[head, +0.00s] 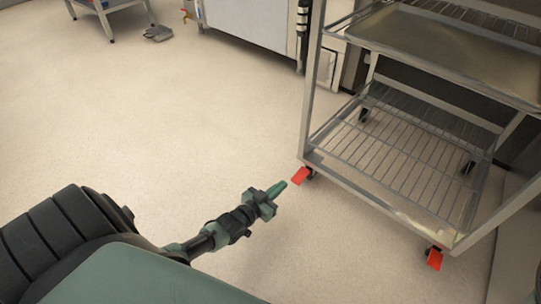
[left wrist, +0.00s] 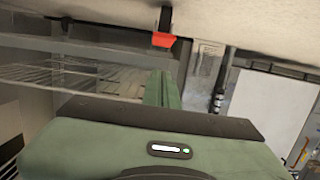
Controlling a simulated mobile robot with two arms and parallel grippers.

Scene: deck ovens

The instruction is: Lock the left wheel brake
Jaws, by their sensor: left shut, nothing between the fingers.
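The left wheel brake is a red pedal (head: 301,176) on the caster at the near left corner of the metal rack trolley (head: 372,189). It also shows as a red tab (left wrist: 164,40) near the top of the left wrist view. My left gripper (head: 282,184) is shut and empty, low over the floor, with its tips just left of the pedal in the head view. In the left wrist view its closed green fingers (left wrist: 162,88) point toward the pedal, with a small gap in the picture. I cannot tell whether they touch. My right gripper is not in view.
A second red brake pedal (head: 434,258) is on the trolley's other near caster. A wire shelf (head: 400,150) and a tray (head: 450,50) are above. A steel cabinet (head: 250,25) stands behind. The floor (head: 150,130) left of the trolley is clear.

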